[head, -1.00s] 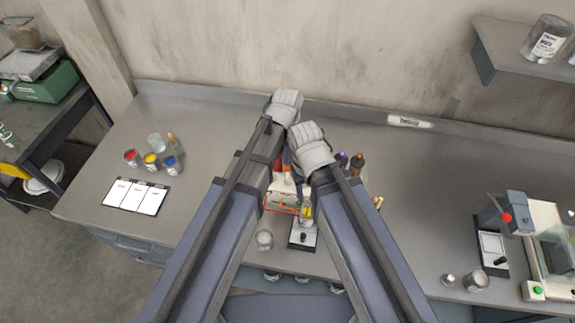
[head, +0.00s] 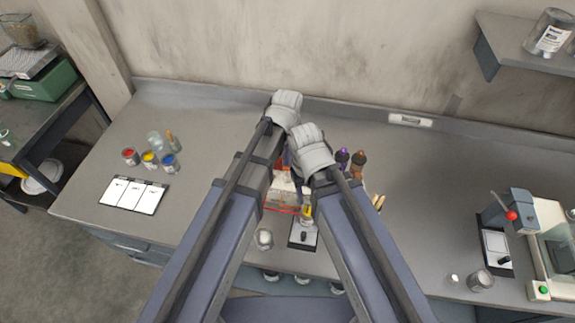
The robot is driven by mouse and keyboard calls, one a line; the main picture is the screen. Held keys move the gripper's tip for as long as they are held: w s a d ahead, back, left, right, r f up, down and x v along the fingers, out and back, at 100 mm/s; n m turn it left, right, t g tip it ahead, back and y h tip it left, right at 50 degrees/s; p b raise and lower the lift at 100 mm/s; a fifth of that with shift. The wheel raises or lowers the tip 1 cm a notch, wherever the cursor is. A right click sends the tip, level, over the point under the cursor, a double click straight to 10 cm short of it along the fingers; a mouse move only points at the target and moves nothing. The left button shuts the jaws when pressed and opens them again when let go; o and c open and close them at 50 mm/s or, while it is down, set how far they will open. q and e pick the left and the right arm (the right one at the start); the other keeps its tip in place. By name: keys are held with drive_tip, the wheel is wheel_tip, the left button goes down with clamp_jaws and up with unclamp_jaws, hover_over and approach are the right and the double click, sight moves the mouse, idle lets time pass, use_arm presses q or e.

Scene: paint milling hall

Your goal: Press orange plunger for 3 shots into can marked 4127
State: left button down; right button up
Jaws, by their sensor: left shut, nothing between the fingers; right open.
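My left gripper (head: 284,108) is the higher one, over the back middle of the bench, shut and empty. My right gripper (head: 312,150) is just below and right of it, open. The fingertips of both are mostly hidden by the wrists and arms. Under the arms I see part of a red-edged white tray (head: 283,208). A yellow-marked container (head: 306,213) stands by a small black-and-white device (head: 303,235). A small pale can (head: 264,239) stands left of that device. I cannot make out the orange plunger, and no 4127 marking is readable.
A purple-topped bottle (head: 342,158) and a brown bottle (head: 358,162) stand right of my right gripper. Red (head: 130,156), yellow (head: 150,159) and blue (head: 169,161) pots stand left, near a white card (head: 134,194). A red-knobbed press (head: 517,213) stands right.

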use_arm(q)
drive_tip(key=shift+f+b, duration=0.5)
drive_tip(key=shift+f, duration=0.15)
drive_tip(key=shift+r, duration=0.1)
drive_tip(key=shift+r+p, duration=1.7)
drive_tip(key=shift+p, duration=0.1)
wheel_tip(320, 180, up, 5)
drive_tip(key=p, duration=0.5)
